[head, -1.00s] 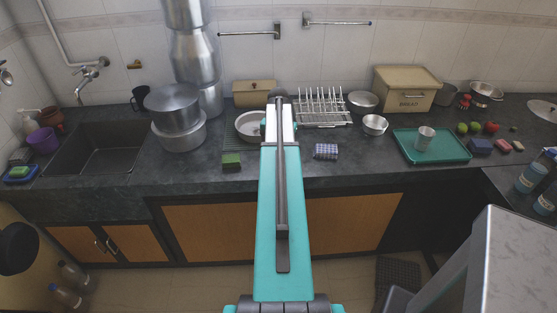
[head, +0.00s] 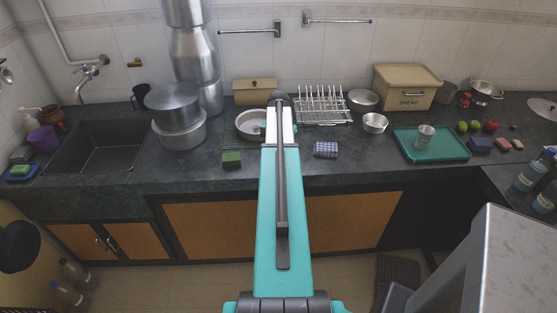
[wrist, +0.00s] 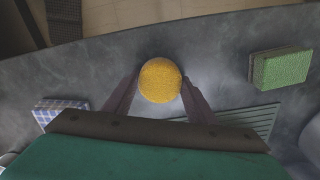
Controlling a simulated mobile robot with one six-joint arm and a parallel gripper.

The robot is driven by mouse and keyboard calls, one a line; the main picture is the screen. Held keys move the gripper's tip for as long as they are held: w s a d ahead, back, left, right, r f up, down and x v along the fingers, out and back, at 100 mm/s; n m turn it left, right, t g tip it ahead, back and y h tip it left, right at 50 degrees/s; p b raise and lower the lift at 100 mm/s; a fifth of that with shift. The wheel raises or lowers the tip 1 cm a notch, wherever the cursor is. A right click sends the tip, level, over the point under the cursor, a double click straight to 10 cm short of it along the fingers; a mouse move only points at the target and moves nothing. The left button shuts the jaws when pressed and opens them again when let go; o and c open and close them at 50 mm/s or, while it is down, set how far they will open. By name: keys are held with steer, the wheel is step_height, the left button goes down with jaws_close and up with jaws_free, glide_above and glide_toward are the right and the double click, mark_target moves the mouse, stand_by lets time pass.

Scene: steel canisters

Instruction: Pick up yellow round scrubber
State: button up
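The yellow round scrubber (wrist: 160,81) shows in the wrist view, between the two fingertips of my gripper (wrist: 160,84). One dark finger lies close along each side of it. I cannot tell whether both fingers press on it or whether it is clear of the dark counter. In the head view my teal arm hides both the scrubber and the gripper.
A green sponge block (head: 232,159) and a blue checkered block (head: 326,149) lie on the counter (head: 200,175) either side of my arm. Behind stand a pale basin (head: 248,122), dish rack (head: 322,118) and steel pots (head: 180,138). A teal tray (head: 455,155) is at right.

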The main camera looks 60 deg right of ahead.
steer(key=c, duration=0.4)
steer(key=shift+r, duration=0.1)
steer(key=shift+c, duration=0.2)
steer(key=shift+r+b, duration=0.7)
steer(key=shift+r, duration=0.55)
steer(key=s+a+r+b, duration=0.1)
steer(key=a+r+b, duration=0.1)
steer(key=a, duration=1.4)
steer(key=shift+s+r+b, duration=0.15)
steer(key=shift+s+b, duration=0.2)
steer(key=shift+b, duration=0.55)
